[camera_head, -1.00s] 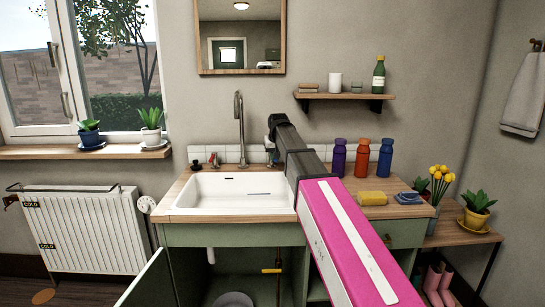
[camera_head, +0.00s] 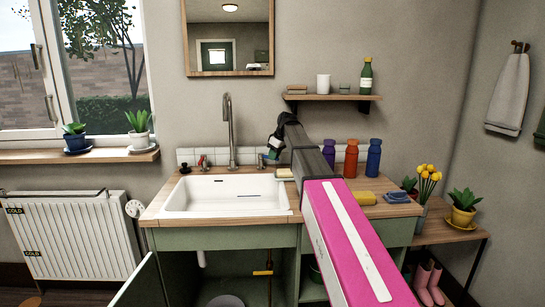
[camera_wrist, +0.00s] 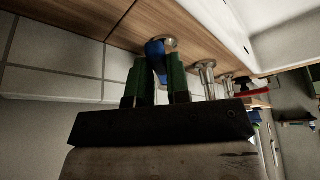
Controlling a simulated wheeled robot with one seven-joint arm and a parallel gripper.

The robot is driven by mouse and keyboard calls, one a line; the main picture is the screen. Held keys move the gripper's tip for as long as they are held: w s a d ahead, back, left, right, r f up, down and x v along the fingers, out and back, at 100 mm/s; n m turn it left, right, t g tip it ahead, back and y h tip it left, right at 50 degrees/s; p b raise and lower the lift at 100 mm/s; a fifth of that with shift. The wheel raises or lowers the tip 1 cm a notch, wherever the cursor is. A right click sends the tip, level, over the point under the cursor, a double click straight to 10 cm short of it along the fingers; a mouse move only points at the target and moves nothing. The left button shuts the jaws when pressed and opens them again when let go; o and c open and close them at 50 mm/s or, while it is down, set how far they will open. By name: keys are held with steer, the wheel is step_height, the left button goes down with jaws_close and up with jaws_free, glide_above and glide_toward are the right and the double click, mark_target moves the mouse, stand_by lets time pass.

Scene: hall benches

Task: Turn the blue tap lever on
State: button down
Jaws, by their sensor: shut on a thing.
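The blue tap lever (camera_wrist: 155,50) stands on the wooden counter behind the sink, on a round metal base. My gripper (camera_wrist: 157,72) has its two green fingers on either side of the lever and is shut on it. In the head view, my gripper (camera_head: 272,150) reaches down to the back right of the sink, and a bit of the blue lever (camera_head: 262,158) shows beside it. The fingers and arm hide most of the lever there, so its exact angle is hard to tell.
The tall metal spout (camera_head: 229,130) stands left of my gripper, with a red tap lever (camera_head: 203,162) and a dark knob (camera_head: 185,168) further left. The white sink (camera_head: 225,194) is empty.

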steer(key=shift+w+d+n, duration=0.15)
steer(key=shift+n, duration=0.15)
steer(key=c, duration=1.1)
jaws_free()
steer(key=shift+r, duration=0.1)
steer(key=v, duration=1)
steer(key=shift+d+r, duration=0.15)
steer(key=shift+r, duration=0.2)
